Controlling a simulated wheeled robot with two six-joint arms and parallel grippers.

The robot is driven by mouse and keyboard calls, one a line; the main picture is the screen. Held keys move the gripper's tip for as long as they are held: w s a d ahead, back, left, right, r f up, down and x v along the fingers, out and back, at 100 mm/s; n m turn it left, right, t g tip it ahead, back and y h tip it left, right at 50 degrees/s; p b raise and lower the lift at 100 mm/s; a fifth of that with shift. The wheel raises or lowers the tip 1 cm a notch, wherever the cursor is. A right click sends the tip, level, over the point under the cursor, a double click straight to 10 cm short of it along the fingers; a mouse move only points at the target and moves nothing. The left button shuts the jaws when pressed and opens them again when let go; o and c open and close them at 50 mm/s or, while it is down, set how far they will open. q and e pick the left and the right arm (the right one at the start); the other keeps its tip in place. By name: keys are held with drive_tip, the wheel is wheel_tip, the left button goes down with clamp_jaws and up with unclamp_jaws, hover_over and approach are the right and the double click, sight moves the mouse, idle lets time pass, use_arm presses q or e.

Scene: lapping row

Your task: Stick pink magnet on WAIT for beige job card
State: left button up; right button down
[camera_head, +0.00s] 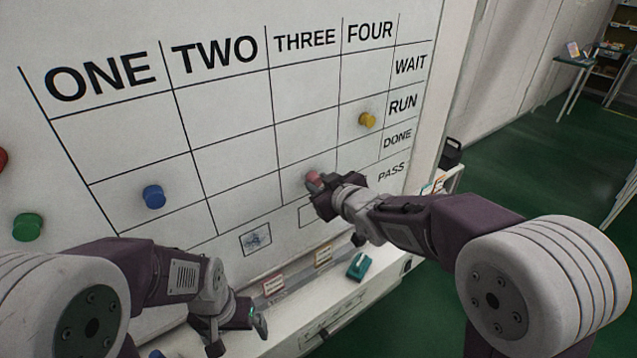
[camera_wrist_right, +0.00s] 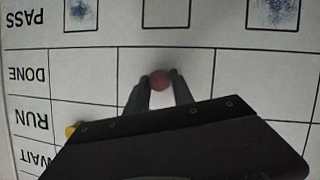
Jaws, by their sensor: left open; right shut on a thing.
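The white board (camera_head: 235,155) has columns ONE to FOUR and rows WAIT, RUN, DONE and PASS. My right gripper (camera_head: 318,186) is shut on the pink magnet (camera_head: 313,179), at the board in column THREE, row DONE. In the right wrist view, where the board appears upside down, the pink magnet (camera_wrist_right: 160,80) sits between the fingertips (camera_wrist_right: 160,84). I cannot tell whether it touches the board. A beige-looking card (camera_head: 323,256) stands on the lower ledge; its writing is unreadable. My left gripper (camera_head: 241,325) is open and low at the ledge.
A yellow magnet (camera_head: 367,120) is in column FOUR, row RUN. Blue (camera_head: 154,197), green (camera_head: 27,228) and red (camera_head: 2,159) magnets are at left. Another card (camera_head: 273,284) and a teal block (camera_head: 359,266) are on the ledge. The WAIT row looks clear.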

drive_tip(key=shift+s+d, duration=0.75)
drive_tip(key=shift+s, duration=0.35)
drive_tip(key=s+d+p, duration=0.1)
drive_tip(key=s+d, duration=0.2)
drive_tip(key=s, duration=0.2)
drive_tip(key=shift+d, duration=0.25)
drive_tip(key=shift+w, duration=0.15)
idle(1.2)
